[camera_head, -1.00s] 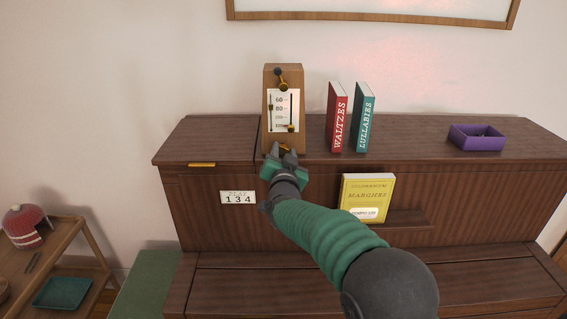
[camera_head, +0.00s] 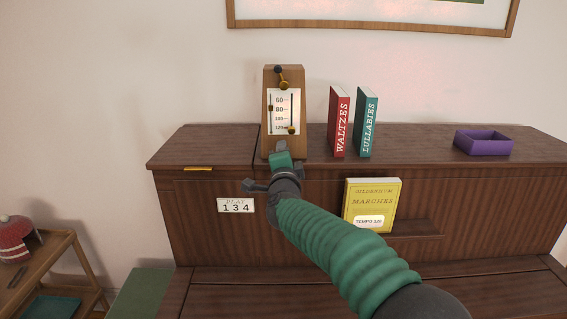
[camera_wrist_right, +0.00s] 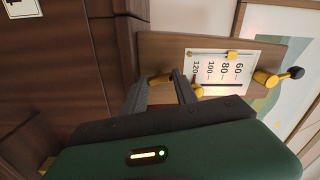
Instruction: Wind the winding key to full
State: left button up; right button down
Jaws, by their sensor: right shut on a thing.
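A wooden metronome-like box (camera_head: 298,147) stands on the piano top, with a white scale reading 60 to 120. Its gold winding key (camera_wrist_right: 159,79) is low on the front face and shows between my right fingers in the right wrist view. My right gripper (camera_head: 281,146) is shut on the key, which it hides in the head view; the fingers also show in the right wrist view (camera_wrist_right: 166,84). A gold crank with a black knob (camera_head: 281,78) is at the box's top. A gold knob (camera_head: 291,130) sits beside the scale near 120. My left gripper is out of view.
A red book (camera_head: 339,122) and a teal book (camera_head: 367,122) stand right of the box; a purple tray (camera_head: 483,143) is further right. A yellow book (camera_head: 371,204) leans on the front ledge. A "134" plate (camera_head: 236,206) is on the piano front. A wooden cart (camera_head: 50,262) stands left.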

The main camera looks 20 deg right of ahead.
jog(key=shift+a+f+m+b, duration=0.1)
jog(key=shift+f+m+b, duration=0.45)
jog(key=shift+m, duration=0.45)
jog(key=c, duration=1.2)
grip_release()
jog(key=shift+r, duration=0.15)
jog(key=shift+c, duration=0.2)
jog(key=b+v, duration=0.1)
jog(key=v, duration=1.5)
jog(key=shift+s+r+b, duration=0.25)
jog(key=shift+s+b, duration=0.1)
jog(key=shift+b, duration=0.05)
